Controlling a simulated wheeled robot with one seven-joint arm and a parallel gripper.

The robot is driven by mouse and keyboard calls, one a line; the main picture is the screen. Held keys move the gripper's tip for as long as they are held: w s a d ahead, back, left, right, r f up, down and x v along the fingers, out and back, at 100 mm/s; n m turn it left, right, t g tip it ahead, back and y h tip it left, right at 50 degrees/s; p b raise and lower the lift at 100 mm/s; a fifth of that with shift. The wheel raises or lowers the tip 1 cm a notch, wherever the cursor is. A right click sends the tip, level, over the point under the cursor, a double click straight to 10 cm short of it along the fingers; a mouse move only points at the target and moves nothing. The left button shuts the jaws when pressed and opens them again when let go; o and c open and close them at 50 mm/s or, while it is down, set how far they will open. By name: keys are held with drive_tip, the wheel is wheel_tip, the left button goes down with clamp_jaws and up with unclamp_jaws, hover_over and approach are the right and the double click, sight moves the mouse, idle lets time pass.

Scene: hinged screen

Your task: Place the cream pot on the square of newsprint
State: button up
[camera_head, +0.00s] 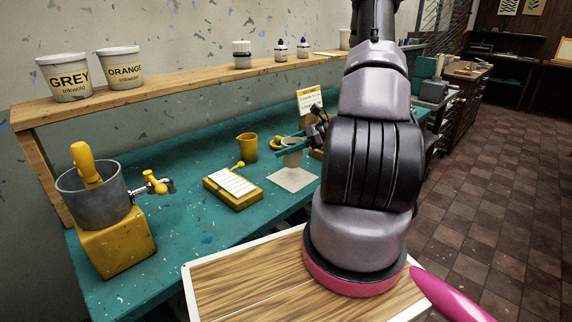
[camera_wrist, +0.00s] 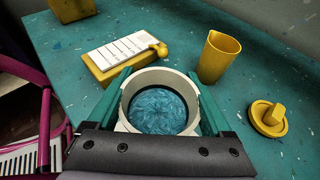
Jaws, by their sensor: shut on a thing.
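The cream pot (camera_head: 292,158) is held upright between the teal fingers of my gripper (camera_head: 291,143). In the wrist view the pot (camera_wrist: 124,104) shows its round rim, with blue swirled contents inside, and a gripper finger (camera_wrist: 208,108) on each side. The square of newsprint (camera_head: 293,181) lies flat on the teal bench in the head view. The pot is over its far part; I cannot tell whether the pot's base touches the sheet.
A grey vessel on a yellow base (camera_head: 110,220) is at left. A wooden shelf (camera_head: 190,77) runs behind. The teal bench (camera_head: 180,250) has bare room between.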

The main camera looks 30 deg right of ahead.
drive_tip(key=shift+f, duration=2.5)
drive_tip(key=shift+f, duration=0.1)
drive_tip(key=o, duration=1.3)
drive_tip(key=shift+f, duration=0.1)
drive_tip(key=shift+r, duration=0.2)
drive_tip(key=v, duration=1.2)
drive_tip(key=a+r+n+g+h, duration=0.2)
drive_tip(key=a+r+n+g, duration=0.35)
drive_tip(key=r, duration=0.55)
drive_tip(key=s+a+r+n+t+h, duration=0.2)
drive_tip(key=s+a+r+n, duration=0.2)
drive_tip(key=r, duration=0.3)
drive_tip(key=s+a+r+n+t+h, duration=0.2)
drive_tip(key=s+a+r+n+h, duration=0.1)
drive_tip(key=s+a+r+n, duration=0.2)
drive_tip(key=s+a+r+n+t+h, duration=0.3)
drive_tip(key=s+a+r, duration=0.3)
drive_tip(key=r, duration=0.4)
drive_tip(key=shift+a+r+n, duration=0.1)
drive_tip(key=shift+a+n, duration=0.5)
drive_tip(key=shift+n, duration=0.15)
